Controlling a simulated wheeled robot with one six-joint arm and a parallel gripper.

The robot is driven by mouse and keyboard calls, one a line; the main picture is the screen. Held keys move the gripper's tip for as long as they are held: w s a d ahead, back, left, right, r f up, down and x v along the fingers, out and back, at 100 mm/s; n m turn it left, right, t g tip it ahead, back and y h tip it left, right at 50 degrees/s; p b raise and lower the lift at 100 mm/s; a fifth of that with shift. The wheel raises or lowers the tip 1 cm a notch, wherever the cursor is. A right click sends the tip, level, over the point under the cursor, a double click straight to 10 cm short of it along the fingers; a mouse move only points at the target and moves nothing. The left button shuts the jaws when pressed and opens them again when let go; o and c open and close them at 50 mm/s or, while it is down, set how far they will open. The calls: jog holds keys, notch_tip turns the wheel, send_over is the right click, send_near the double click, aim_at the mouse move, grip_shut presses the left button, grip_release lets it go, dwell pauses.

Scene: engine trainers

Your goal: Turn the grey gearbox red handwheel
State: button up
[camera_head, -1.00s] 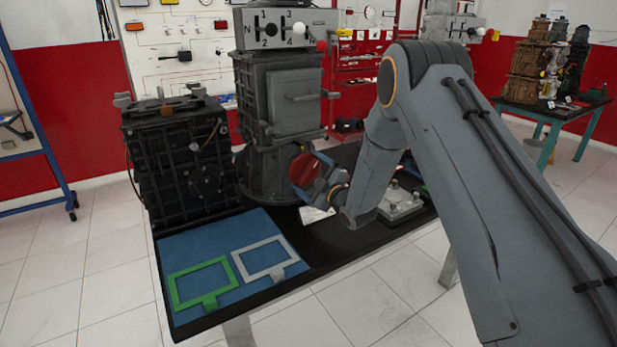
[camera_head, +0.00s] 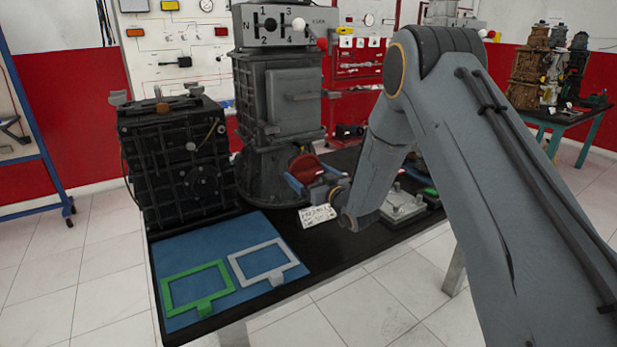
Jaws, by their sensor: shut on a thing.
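The grey gearbox (camera_head: 293,97) stands upright on the black bench, with a gear-shift plate on its top. The red handwheel (camera_head: 306,168) is low on the gearbox's front right side and appears tilted, its red face partly hidden by my gripper. My gripper (camera_head: 307,181) is at the handwheel, with its blue fingers around the near part of the rim. It is shut on the handwheel. My arm comes in from the right and covers part of the bench.
A black gearbox (camera_head: 178,165) stands left of the grey one. A blue mat (camera_head: 215,242) holds a green frame (camera_head: 196,287) and a grey frame (camera_head: 264,261). A white label card (camera_head: 317,217) and a grey plate with studs (camera_head: 403,207) lie near my gripper.

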jog(key=shift+f+m, duration=0.1)
jog(key=shift+m, duration=1.2)
jog(key=o, duration=0.7)
jog(key=shift+b+v, duration=0.85)
jog(key=shift+v, duration=3.05)
